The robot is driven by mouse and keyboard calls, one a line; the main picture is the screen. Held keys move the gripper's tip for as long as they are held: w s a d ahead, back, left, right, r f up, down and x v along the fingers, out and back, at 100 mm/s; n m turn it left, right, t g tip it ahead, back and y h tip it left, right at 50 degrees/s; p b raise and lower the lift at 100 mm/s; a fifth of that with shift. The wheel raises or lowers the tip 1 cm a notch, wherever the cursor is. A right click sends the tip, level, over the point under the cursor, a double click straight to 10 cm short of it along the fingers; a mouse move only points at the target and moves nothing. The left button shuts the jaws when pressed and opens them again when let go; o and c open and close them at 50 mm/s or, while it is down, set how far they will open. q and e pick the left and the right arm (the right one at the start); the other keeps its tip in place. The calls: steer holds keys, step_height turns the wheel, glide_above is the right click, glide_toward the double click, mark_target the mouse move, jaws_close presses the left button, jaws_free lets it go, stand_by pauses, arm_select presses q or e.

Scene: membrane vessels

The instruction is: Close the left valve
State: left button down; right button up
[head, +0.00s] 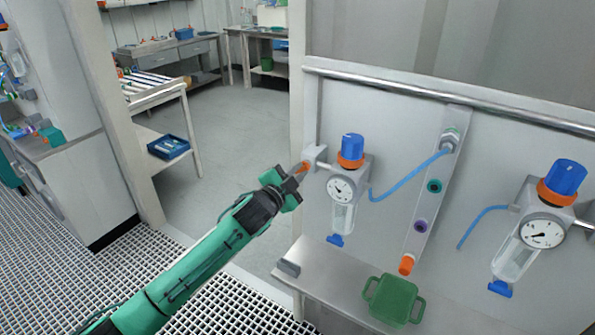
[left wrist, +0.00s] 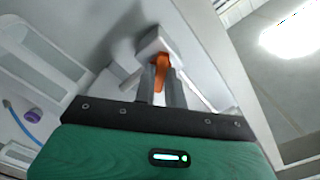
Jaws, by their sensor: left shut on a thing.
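The left valve (head: 316,157) is a grey block on the left side of the left filter-regulator unit (head: 341,187), which has a blue knob, an orange ring and a round gauge. Its orange handle (head: 304,167) points down and left in the head view. My left gripper (head: 298,175) is at this handle. In the left wrist view the orange handle (left wrist: 161,66) sits between the two grey fingers, and my left gripper (left wrist: 161,86) is shut on it. The fingers partly hide the handle. My right gripper is in neither view.
A second regulator unit (head: 541,228) hangs on the right of the panel. A blue hose (head: 410,178) runs from the left unit to a grey manifold strip (head: 433,190). Below, a green container (head: 394,300) stands on a shelf (head: 340,278). Open floor lies behind the gripper.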

arm_select(q)
steer(key=m+p, duration=0.1)
steer(key=m, duration=0.3)
steer(key=shift+m, duration=0.3)
steer(key=shift+m+p, duration=0.45)
steer(key=shift+m, duration=1.15)
steer(key=c, duration=1.5)
jaws_free()
steer(key=shift+o, duration=0.2)
steer(key=b+v, duration=0.3)
steer(key=v, duration=1)
steer(key=shift+s+a, duration=0.15)
steer(key=shift+s, duration=0.2)
